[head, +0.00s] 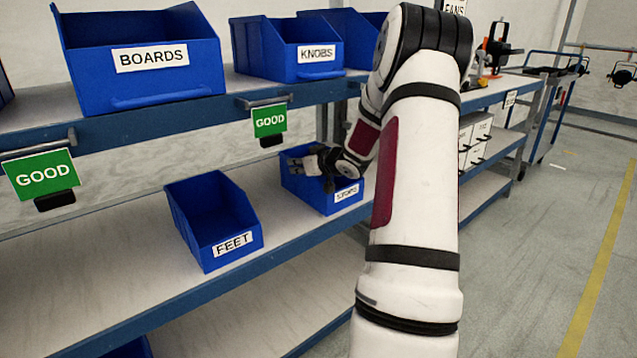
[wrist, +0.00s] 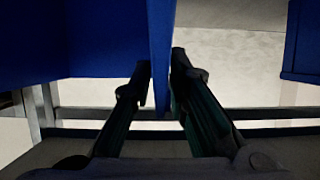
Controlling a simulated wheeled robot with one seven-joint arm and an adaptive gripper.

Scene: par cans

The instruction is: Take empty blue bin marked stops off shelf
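The blue bin marked STOPS (head: 318,194) is on the middle shelf, right of the FEET bin, its label facing front. My gripper (head: 318,162) reaches it from above, over its left and back part, hiding much of its inside. In the wrist view, a thin blue bin wall (wrist: 161,62) runs between the two fingertips (wrist: 162,78). The fingers are close together, one on each side of the wall, and look pressed to it. I cannot tell whether the bin's base is clear of the shelf.
The blue FEET bin (head: 213,220) stands to the left, looking empty. The upper shelf (head: 232,92) carries the BOARDS bin (head: 140,60) and the KNOBS bin (head: 290,48), with green GOOD signs (head: 270,121) hanging below. White boxes (head: 474,138) are to the right. The floor aisle is clear.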

